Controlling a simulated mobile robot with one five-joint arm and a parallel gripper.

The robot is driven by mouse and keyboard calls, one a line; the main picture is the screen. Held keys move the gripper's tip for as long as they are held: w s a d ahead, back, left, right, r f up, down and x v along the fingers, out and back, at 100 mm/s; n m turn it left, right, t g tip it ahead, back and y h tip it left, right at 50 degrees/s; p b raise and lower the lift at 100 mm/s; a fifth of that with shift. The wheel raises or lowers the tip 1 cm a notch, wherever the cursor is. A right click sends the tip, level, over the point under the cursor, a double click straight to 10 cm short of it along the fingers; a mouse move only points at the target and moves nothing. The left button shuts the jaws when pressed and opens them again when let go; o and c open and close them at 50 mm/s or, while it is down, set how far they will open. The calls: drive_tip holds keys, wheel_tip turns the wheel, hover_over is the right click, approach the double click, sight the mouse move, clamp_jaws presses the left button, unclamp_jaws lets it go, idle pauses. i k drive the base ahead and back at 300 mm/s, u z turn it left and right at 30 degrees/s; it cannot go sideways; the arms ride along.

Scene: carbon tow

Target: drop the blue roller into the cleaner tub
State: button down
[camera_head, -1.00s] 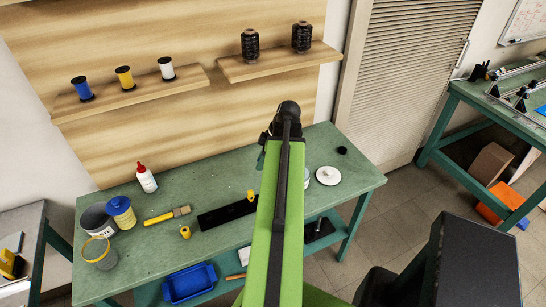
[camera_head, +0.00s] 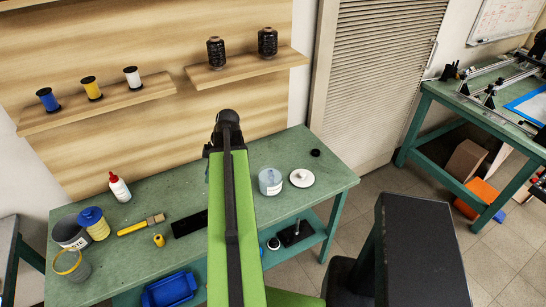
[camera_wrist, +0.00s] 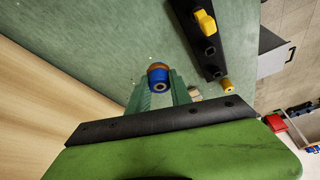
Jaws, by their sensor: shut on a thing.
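My gripper (camera_wrist: 160,92) is shut on the blue roller (camera_wrist: 160,86), which has a blue end and an orange-brown band and sits between the green fingers over the bench. In the head view my own arm hides most of the gripper and the roller. The likely cleaner tub (camera_head: 270,181) is a clear, round tub with pale blue contents on the green bench, right of my arm. It looks open from above. A white round lid (camera_head: 302,178) lies just right of it.
Left on the bench (camera_head: 140,262) are a grey waste can (camera_head: 70,232), a blue-lidded yellow tub (camera_head: 93,223), a mesh-like cup (camera_head: 72,265), a red-capped bottle (camera_head: 119,187) and a brush (camera_head: 141,225). A black bar (camera_head: 187,224) lies partly behind my arm.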

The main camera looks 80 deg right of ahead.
sight(275, 190)
drive_tip(key=k, duration=1.3)
drive_tip(key=z, duration=0.35)
drive_tip(key=i, duration=1)
